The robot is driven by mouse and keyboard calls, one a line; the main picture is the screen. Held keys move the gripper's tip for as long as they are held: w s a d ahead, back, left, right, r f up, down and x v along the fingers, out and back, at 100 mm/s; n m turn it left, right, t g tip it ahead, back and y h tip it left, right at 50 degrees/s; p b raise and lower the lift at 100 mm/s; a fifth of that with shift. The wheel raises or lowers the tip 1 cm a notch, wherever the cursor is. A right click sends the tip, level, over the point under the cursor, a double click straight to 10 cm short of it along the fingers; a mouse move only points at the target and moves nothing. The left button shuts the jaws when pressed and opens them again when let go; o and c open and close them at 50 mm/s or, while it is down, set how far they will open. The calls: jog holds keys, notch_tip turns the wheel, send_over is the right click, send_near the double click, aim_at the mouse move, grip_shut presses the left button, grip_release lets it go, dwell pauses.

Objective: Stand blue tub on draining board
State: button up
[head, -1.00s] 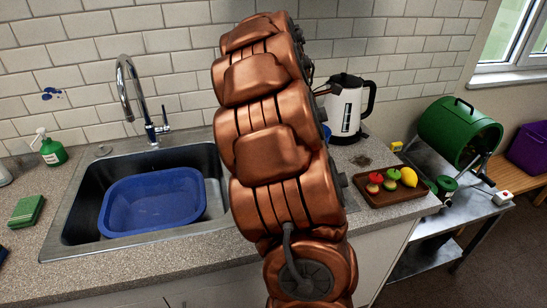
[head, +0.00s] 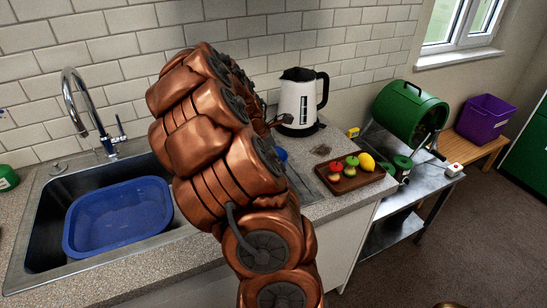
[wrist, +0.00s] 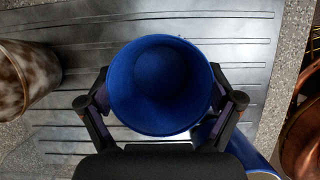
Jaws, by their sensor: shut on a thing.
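A round blue tub (wrist: 160,85) fills the middle of the wrist view, and I look down into its open top. My gripper (wrist: 160,100) is shut on it, with one finger at each side. The grooved metal draining board (wrist: 235,45) lies beneath it. I cannot tell whether the tub's base touches the board. In the head view my copper arm hides the gripper and most of the board. A small bit of blue (head: 282,155) shows just past the arm, probably the tub.
Another blue thing (wrist: 255,162) lies at lower right in the wrist view. A mottled rounded thing (wrist: 22,75) stands left. The head view shows a blue basin (head: 118,215) in the sink, a kettle (head: 298,100) and a wooden food tray (head: 350,180).

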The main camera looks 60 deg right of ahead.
jog(key=o, duration=0.5)
